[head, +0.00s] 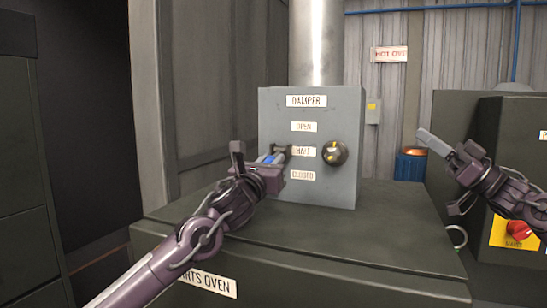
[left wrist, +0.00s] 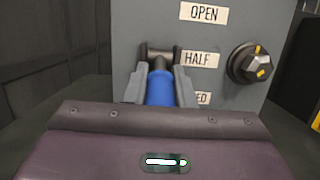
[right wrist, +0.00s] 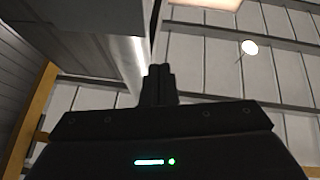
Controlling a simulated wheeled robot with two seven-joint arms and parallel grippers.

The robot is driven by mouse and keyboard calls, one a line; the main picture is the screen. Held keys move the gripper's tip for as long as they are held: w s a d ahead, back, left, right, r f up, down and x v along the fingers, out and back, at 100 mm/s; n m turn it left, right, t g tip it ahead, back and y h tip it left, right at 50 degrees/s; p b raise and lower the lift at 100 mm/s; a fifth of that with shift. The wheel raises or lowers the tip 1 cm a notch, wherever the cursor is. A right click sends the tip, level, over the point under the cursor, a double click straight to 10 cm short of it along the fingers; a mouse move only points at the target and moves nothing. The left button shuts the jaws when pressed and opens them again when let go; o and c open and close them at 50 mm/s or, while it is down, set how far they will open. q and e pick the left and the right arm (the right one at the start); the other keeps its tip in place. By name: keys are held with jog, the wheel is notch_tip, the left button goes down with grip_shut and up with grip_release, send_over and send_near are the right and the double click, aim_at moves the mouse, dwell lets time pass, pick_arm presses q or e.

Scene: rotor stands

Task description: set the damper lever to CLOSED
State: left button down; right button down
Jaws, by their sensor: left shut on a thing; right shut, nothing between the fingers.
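The damper box (head: 310,106) is a grey box on top of the oven, with labels OPEN (head: 303,127), HALF (head: 304,152) and CLOSED (head: 302,175) from top to bottom. The damper lever (left wrist: 160,92) has a blue grip and a dark pivot bracket (left wrist: 158,50) at the height of HALF. It points out from the box toward me. My left gripper (head: 268,159) is shut on the blue grip, one finger on each side. In the left wrist view the CLOSED label is partly hidden. My right gripper (head: 428,138) is shut and empty, away to the right.
A black knob (head: 336,153) with yellow marks sits right of the labels. A steel pipe (head: 316,45) rises behind the box. The oven top (head: 390,225) is clear. At the right stands a dark cabinet with a red knob (head: 518,231) on a yellow plate.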

pick_arm(q)
jog(key=shift+f, duration=0.1)
pick_arm(e)
jog(key=w+a+n+g+h, duration=0.1)
jog(key=a, duration=1)
jog(key=w+a+n+g+h, duration=0.1)
jog(key=a+g+h, duration=0.1)
jog(key=a, duration=0.9)
jog(key=w+a+f+n+g+h, duration=0.1)
jog(key=a, duration=1)
jog(key=shift+w+a+g+h, duration=0.2)
jog(key=shift+a+g+h, duration=0.15)
jog(key=shift+g+h, duration=0.05)
jog(key=shift+w+d+f, duration=0.1)
jog(key=shift+d+f, duration=0.15)
jog(key=shift+f, duration=0.35)
jog(key=shift+w+d+f, duration=0.1)
jog(key=shift+d+f, duration=0.2)
jog(key=shift+f, duration=0.35)
jog(key=shift+w+d+f, duration=0.1)
jog(key=shift+d+f, duration=0.15)
jog(key=shift+f, duration=0.35)
